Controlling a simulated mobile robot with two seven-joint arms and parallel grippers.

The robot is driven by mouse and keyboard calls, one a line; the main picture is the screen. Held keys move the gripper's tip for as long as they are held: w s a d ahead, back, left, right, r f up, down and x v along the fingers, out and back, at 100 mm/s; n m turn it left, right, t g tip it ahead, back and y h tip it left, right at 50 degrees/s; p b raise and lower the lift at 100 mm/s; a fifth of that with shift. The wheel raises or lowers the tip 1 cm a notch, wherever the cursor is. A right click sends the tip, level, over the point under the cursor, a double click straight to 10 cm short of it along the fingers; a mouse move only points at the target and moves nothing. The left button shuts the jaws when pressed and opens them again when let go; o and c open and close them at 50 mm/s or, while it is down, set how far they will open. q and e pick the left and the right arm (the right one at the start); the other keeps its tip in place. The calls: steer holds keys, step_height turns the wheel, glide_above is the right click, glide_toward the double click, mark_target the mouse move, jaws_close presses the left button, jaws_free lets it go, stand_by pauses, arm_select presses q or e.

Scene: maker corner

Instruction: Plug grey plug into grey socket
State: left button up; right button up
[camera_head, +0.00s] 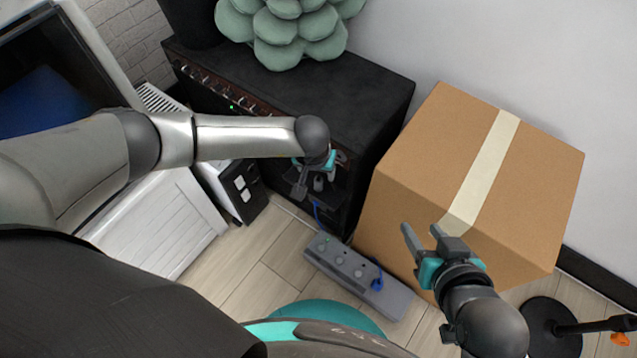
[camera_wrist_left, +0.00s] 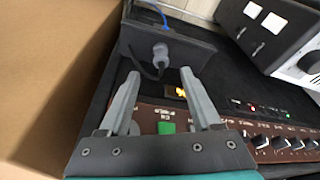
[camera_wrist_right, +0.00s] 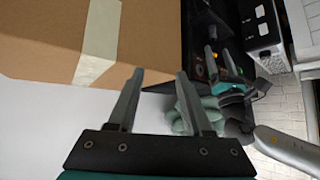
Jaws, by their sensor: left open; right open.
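A grey plug (camera_wrist_left: 160,55) with a dark cable is in the left wrist view, against a black surface by the amplifier; it also shows small in the head view (camera_head: 318,184). My left gripper (camera_head: 313,179) is open, its fingers pointing toward the plug, with a visible gap between them and nothing held. My right gripper (camera_head: 421,230) is open and empty, in front of the cardboard box. A grey power strip (camera_head: 340,262) with several round sockets lies on the floor between them. I cannot tell which socket is the grey one.
A large cardboard box (camera_head: 420,150) stands close to the right of the black amplifier (camera_head: 350,95), which carries a green plant-like cushion (camera_head: 285,30). A blue plug (camera_head: 376,284) sits at the strip's right end. Bare floor (camera_head: 240,285) lies left of the strip.

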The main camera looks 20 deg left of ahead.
mark_target(318, 179)
steer(key=shift+a, duration=0.1)
stand_by(0.3)
arm_select(q)
steer(key=shift+w+f+b, duration=0.15)
steer(key=shift+f+b, duration=0.3)
steer(key=shift+f, duration=0.05)
steer(key=shift+w+f+b, duration=0.2)
steer(key=shift+f+b, duration=0.35)
steer(key=shift+f, duration=0.15)
steer(key=shift+w+a+f+b, duration=0.1)
steer(key=shift+w+f+b, duration=0.1)
steer(key=shift+f+b, duration=0.4)
steer(key=shift+w+f, duration=0.1)
steer(key=shift+f, duration=0.35)
steer(key=shift+w+f+b, duration=0.1)
steer(key=shift+f+b, duration=0.15)
steer(key=shift+b, duration=0.15)
arm_select(e)
steer(key=a+r+t+y, duration=0.3)
steer(key=a+t, duration=0.2)
steer(key=t, duration=0.2)
steer(key=shift+a+r+m, duration=0.2)
steer(key=shift+a+m, duration=0.05)
steer(key=shift+m, duration=0.15)
arm_select(q)
steer(key=shift+c, duration=0.2)
jaws_close()
